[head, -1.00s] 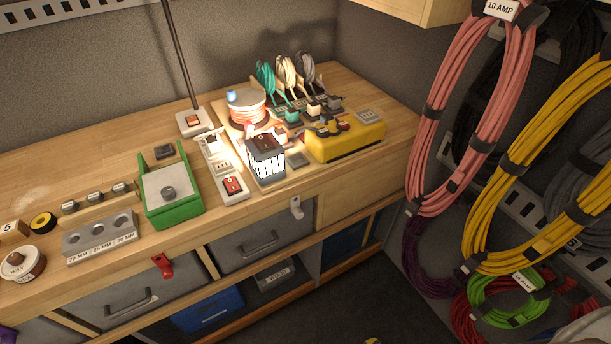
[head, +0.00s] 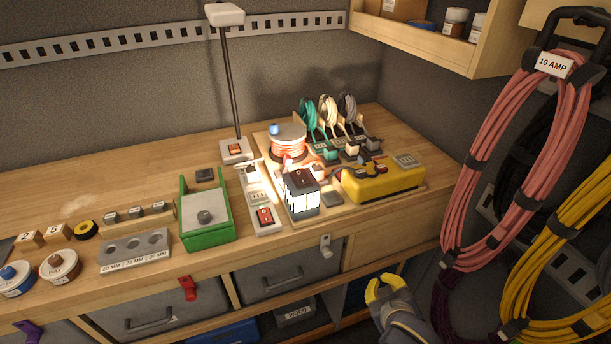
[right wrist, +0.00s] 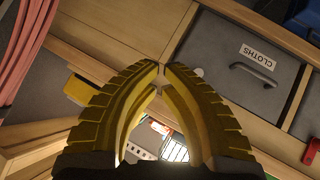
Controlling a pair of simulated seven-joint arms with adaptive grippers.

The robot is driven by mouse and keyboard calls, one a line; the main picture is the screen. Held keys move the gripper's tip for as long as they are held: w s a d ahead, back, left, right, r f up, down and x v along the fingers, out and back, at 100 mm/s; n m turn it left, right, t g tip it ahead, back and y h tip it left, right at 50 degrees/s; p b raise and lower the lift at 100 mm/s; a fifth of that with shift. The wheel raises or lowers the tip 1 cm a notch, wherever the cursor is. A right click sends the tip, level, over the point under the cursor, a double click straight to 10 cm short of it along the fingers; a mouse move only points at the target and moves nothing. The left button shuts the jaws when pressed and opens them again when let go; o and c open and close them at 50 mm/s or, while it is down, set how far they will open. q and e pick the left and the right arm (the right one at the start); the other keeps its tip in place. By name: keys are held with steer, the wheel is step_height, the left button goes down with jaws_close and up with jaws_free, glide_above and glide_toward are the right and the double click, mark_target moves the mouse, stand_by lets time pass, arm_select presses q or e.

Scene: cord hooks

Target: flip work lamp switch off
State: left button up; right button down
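The lit work lamp (head: 302,194) is a small dark box with glowing white sides, standing upright on the bench. A dark red rocker switch (head: 304,178) is on its top, and its sides are glowing. My right gripper (head: 382,281) has yellow fingers and is in front of the bench, below and right of the lamp, apart from it. In the right wrist view its fingertips (right wrist: 164,70) meet with nothing held, and part of the lamp (right wrist: 175,150) shows between the finger bases. My left gripper is not in view.
A power strip (head: 264,216) with a red switch lies left of the lamp. A yellow box (head: 382,184) with cables stands right of it. A tall pole lamp's base (head: 235,152) has an orange switch. Pink cord coils (head: 510,150) hang at right. Drawers (head: 290,268) are below.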

steer(key=w+a+r+t+y, duration=0.1)
steer(key=w+a+r+y, duration=0.1)
steer(key=a+r, duration=0.3)
steer(key=w+a+r+t+y, duration=0.2)
steer(key=w+a+r, duration=0.3)
steer(key=r, duration=0.7)
steer(key=w+a+r+m+t+y, duration=0.1)
steer(key=w+a+r, duration=0.3)
steer(key=r, duration=0.5)
steer(key=a+t+y, duration=0.1)
steer(key=a, duration=0.1)
steer(key=shift+a+r+y, duration=0.3)
steer(key=shift+r, duration=0.05)
steer(key=shift+w, duration=0.15)
glide_above(300, 175)
steer(key=shift+s+d+f, duration=0.1)
steer(key=shift+s+f, duration=0.3)
steer(key=shift+f, duration=0.15)
steer(key=shift+w+f, duration=0.2)
steer(key=shift+f, duration=0.85)
steer(key=shift+w+f, duration=0.1)
steer(key=shift+f, duration=0.85)
